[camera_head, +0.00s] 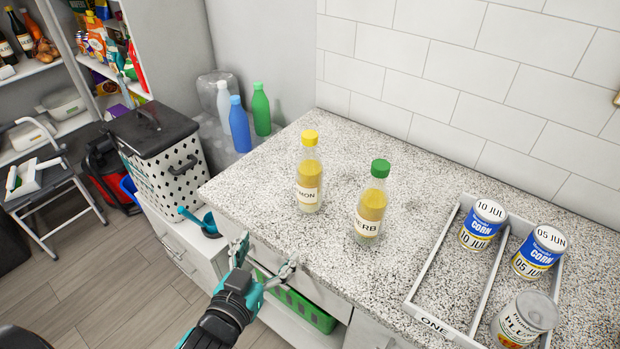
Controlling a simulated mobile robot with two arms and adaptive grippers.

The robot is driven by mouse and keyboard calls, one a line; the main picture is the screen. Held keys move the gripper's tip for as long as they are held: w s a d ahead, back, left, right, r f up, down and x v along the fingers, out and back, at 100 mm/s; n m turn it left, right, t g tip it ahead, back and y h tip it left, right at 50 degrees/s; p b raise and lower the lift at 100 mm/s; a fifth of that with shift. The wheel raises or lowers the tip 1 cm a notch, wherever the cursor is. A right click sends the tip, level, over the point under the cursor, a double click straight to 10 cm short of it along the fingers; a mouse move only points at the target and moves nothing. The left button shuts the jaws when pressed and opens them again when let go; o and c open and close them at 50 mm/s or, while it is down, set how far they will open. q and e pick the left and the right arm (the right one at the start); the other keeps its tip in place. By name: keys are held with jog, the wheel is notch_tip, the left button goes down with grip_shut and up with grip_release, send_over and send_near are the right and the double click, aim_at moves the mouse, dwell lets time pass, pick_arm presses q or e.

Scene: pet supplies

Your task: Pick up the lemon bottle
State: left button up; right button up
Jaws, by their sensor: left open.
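The lemon bottle (309,178) stands upright on the speckled counter, with a yellow cap, yellowish contents and a label reading "...MON", its first letters out of sight. A similar bottle (371,205) with a green cap and a label ending in "ERB" stands upright to its right. My left gripper (264,258) is open and empty at the counter's front edge, below and left of the lemon bottle and apart from it. My right gripper is not in view.
A white tray (430,262) marked "ONE" holds several cans on the right of the counter (400,265).

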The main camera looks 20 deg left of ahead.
pick_arm(q)
notch_tip(320, 180, up, 5)
jog(key=d+t+h, duration=0.1)
jog(key=d+t, duration=0.1)
jog(key=t, duration=0.1)
jog(key=p, duration=0.2)
send_near(304, 185)
jog(key=shift+d+r+m, duration=0.2)
jog(key=shift+r+m, duration=0.1)
jog(key=shift+r, duration=0.25)
jog(key=w, duration=0.4)
jog(key=w+p, duration=0.1)
jog(key=w, duration=0.1)
jog(key=shift+w+d+f, duration=0.15)
jog(key=shift+w+d, duration=0.15)
jog(key=shift+w+f, duration=0.1)
jog(key=shift+w, duration=0.5)
jog(key=w+p, duration=0.1)
jog(key=w, duration=0.3)
jog(key=shift+w+d+p, duration=0.1)
jog(key=shift+p, duration=0.3)
jog(key=shift+w, duration=0.55)
jog(key=shift+s, duration=0.1)
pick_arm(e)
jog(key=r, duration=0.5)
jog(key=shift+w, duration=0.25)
